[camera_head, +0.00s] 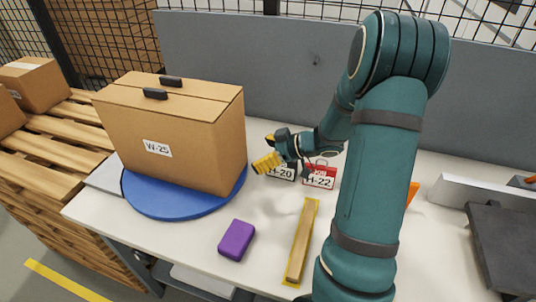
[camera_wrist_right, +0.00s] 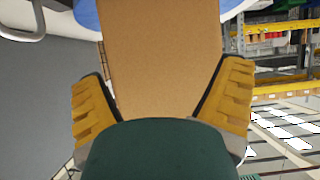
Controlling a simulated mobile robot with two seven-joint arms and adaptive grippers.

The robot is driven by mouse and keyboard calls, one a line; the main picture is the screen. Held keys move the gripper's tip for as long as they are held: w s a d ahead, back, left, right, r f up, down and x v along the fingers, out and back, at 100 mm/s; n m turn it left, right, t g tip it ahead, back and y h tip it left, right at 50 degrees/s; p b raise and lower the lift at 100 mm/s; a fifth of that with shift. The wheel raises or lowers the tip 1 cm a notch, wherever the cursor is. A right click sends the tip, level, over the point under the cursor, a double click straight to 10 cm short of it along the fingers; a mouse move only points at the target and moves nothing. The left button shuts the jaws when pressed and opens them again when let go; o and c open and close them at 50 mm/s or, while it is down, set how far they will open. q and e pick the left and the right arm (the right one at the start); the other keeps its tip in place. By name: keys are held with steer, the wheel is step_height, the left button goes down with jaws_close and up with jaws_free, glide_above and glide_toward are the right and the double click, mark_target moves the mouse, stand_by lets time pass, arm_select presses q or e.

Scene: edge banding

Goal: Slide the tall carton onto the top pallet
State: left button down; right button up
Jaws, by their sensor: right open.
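The tall carton (camera_head: 180,138), a brown box labelled W-25 with two dark handles on top, stands upright on a blue round turntable (camera_head: 150,207) at the table's left. The top pallet (camera_head: 48,133) is the wooden slatted one left of the table, on a stack. My right gripper (camera_head: 262,158) is open just right of the carton, its yellow fingers near the carton's right side. In the right wrist view the carton's brown face (camera_wrist_right: 163,60) fills the space between and beyond the open fingers (camera_wrist_right: 165,105). I cannot tell whether they touch it. My left gripper is not in view.
Behind the gripper stand a dark H-20 item (camera_head: 282,172) and a red H-22 item (camera_head: 320,176). A purple block (camera_head: 237,240) and a wooden strip (camera_head: 301,242) lie in front. Small cartons (camera_head: 33,82) sit on the pallet's far part. A grey panel (camera_head: 270,75) bounds the table's back.

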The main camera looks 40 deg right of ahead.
mark_target(237, 162)
steer(key=b+x, duration=0.1)
steer(key=x, duration=0.1)
steer(key=f+b+x, duration=0.1)
steer(key=x, duration=0.1)
steer(key=b+x, duration=0.1)
steer(key=x, duration=0.1)
steer(key=shift+s+d+f+b, duration=0.15)
steer(key=shift+f+b, duration=0.15)
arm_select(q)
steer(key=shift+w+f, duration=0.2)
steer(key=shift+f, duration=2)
arm_select(e)
steer(key=shift+w+a+f, duration=0.25)
steer(key=shift+w+a, duration=0.05)
steer(key=shift+w, duration=0.3)
steer(key=shift+w+a+r+p, duration=0.1)
steer(key=shift+w+a+p, duration=0.85)
steer(key=shift+w, duration=1.35)
steer(key=shift+w+a+f+p, duration=0.1)
steer(key=shift+w+a+p, duration=0.3)
steer(key=shift+w+a, duration=1.5)
steer(key=shift+w+a+r+p, duration=0.1)
steer(key=shift+w+a+p, duration=0.65)
steer(key=shift+w, duration=1.95)
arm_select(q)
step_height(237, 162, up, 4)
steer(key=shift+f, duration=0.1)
